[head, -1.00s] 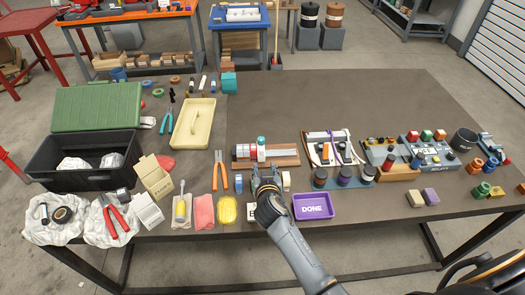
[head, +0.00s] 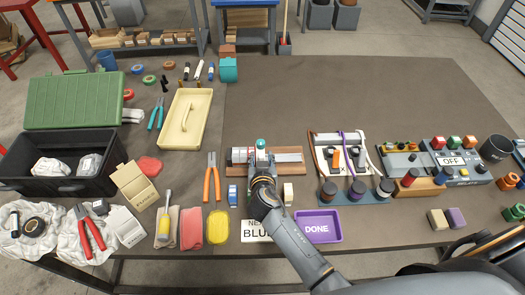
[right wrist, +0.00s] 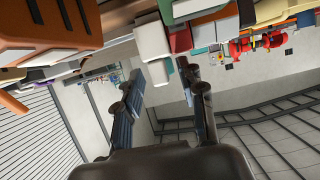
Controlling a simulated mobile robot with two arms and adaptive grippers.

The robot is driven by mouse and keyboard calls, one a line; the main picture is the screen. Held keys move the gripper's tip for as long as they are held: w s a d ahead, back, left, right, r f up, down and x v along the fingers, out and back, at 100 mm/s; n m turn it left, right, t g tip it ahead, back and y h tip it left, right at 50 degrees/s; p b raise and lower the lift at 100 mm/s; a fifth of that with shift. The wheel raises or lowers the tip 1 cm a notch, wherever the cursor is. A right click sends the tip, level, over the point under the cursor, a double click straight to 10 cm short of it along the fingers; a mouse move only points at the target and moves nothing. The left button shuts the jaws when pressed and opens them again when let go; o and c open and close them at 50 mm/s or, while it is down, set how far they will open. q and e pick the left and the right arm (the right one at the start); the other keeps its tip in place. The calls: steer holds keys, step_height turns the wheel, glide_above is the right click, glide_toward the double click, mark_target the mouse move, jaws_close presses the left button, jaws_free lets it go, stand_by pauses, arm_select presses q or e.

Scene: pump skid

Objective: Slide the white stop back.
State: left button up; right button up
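The white stop (head: 261,156) is an upright white piece with a teal round top. It stands on a wooden base (head: 293,168) with a metal rail (head: 288,157), right of a metal cylinder with red marks (head: 241,155). My right gripper (head: 261,169) is at the near side of the stop, and its arm hides part of the base. In the right wrist view the gripper (right wrist: 163,80) is open, its two fingers apart. A white block (right wrist: 152,42), seemingly the stop, shows just past the fingertips; I cannot tell whether they touch it. My left gripper is not in view.
Orange-handled pliers (head: 212,178) lie left of the base. A cable rack (head: 335,150) stands to its right. The table behind (head: 330,95) is clear.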

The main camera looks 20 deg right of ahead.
steer(key=shift+s+a+r, duration=0.1)
steer(key=shift+c, duration=0.9)
jaws_close()
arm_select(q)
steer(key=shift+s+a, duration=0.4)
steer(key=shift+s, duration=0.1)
arm_select(e)
steer(key=shift+s+d, duration=0.15)
steer(key=shift+d, duration=0.25)
steer(key=d, duration=0.2)
steer(key=s+d+p, duration=0.1)
steer(key=d, duration=0.2)
steer(key=s+d, duration=0.1)
steer(key=d, duration=0.2)
steer(key=shift+s+d, duration=0.15)
steer(key=shift+s, duration=0.05)
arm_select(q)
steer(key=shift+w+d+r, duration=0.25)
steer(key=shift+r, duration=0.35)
